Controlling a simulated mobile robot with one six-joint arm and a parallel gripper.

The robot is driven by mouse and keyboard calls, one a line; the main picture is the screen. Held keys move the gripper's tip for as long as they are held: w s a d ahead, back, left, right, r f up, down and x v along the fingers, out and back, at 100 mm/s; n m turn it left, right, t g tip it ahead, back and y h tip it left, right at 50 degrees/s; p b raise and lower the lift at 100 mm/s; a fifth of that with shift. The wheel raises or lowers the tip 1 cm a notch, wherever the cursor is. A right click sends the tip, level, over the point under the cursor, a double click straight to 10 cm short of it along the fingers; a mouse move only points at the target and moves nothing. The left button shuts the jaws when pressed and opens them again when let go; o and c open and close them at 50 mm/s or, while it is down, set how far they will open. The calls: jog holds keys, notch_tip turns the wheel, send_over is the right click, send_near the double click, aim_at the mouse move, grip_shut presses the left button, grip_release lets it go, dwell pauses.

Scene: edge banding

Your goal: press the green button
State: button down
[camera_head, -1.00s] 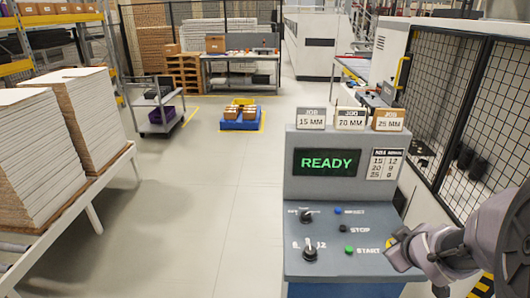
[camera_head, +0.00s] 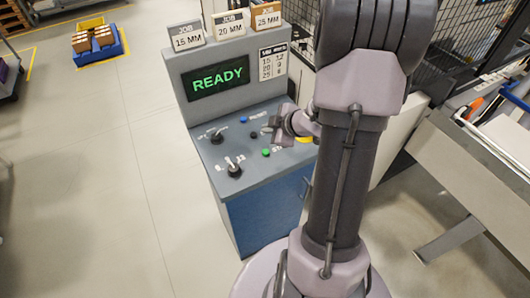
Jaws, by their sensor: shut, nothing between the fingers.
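The green button (camera_head: 266,152) sits on the sloped top of the grey and blue control console (camera_head: 240,170), beside a partly covered label. My gripper (camera_head: 274,130) is shut and empty. In the picture it is just above and to the right of the green button, over the area of the stop button, which it partly hides. I cannot tell how high it is above the panel. The green button shows clear of the fingers.
The display (camera_head: 219,78) reads READY. Three job cards stand on top. My arm blocks the view to the right. Open floor lies left.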

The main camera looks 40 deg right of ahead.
aim_at(268, 153)
notch_tip(268, 153, down, 8)
jog(key=b, duration=0.6)
jog(key=shift+r, duration=0.15)
jog(key=shift+b, duration=0.3)
dwell(1.2)
jog(key=shift+f, duration=0.35)
